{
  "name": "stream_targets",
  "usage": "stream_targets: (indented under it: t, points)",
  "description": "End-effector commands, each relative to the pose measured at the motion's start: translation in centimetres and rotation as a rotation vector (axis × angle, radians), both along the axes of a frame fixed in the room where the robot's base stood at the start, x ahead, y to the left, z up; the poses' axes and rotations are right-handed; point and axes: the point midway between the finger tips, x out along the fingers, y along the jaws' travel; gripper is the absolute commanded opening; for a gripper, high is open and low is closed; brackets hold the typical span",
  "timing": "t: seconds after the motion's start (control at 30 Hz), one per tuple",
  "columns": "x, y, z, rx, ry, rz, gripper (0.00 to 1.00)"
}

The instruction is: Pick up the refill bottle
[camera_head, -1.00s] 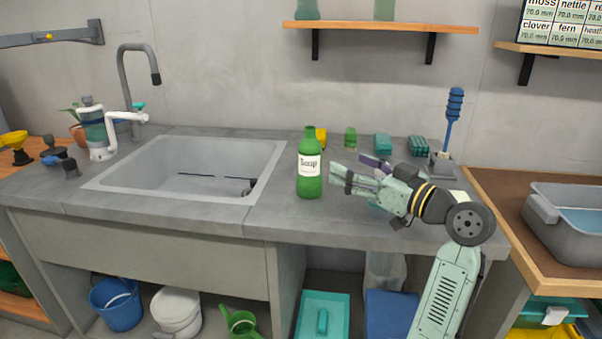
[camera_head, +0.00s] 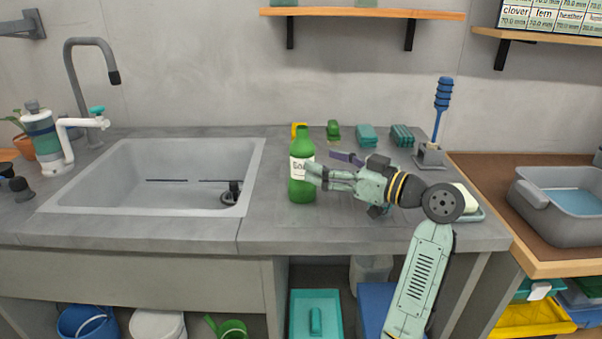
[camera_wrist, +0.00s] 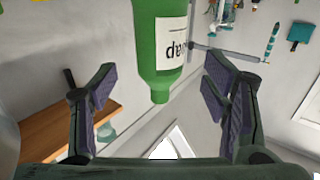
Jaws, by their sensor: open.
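The refill bottle (camera_head: 302,180) is green with a white soap label and stands upright on the grey counter, right of the sink. My gripper (camera_head: 312,175) is open at the bottle's right side, its fingers reaching level with the label and overlapping its edge in the head view. In the wrist view the bottle (camera_wrist: 158,50) appears upside down, ahead of and between the two open fingers (camera_wrist: 155,90). Nothing is held. Whether a finger touches the bottle cannot be told.
The sink (camera_head: 150,175) lies left of the bottle. A blue brush (camera_head: 442,100) stands in a holder at the right. A grey basin (camera_head: 560,225) is farther right.

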Motion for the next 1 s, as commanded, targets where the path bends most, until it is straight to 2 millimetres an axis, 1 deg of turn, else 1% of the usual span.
stream_targets:
  t: [0.03, 0.17, 0.27, 0.4, 0.47, 0.77, 1.0]
  points:
    - [0.4, 0.6, 0.1, 0.0, 0.002, 0.001, 0.69]
    - [1.1, 1.6, 0.1, 0.001, 0.002, 0.001, 0.69]
    - [1.9, 2.8, 0.2, 0.001, 0.003, 0.002, 0.69]
    - [3.1, 4.5, 0.0, 0.0, 0.001, 0.002, 0.69]
    - [3.5, 4.9, -0.1, 0.0, 0.002, 0.0, 0.69]
    - [3.8, 5.2, -0.3, 0.0, 0.0, -0.001, 0.68]
    - [3.8, 5.2, -0.3, 0.0, 0.0, -0.001, 0.52]
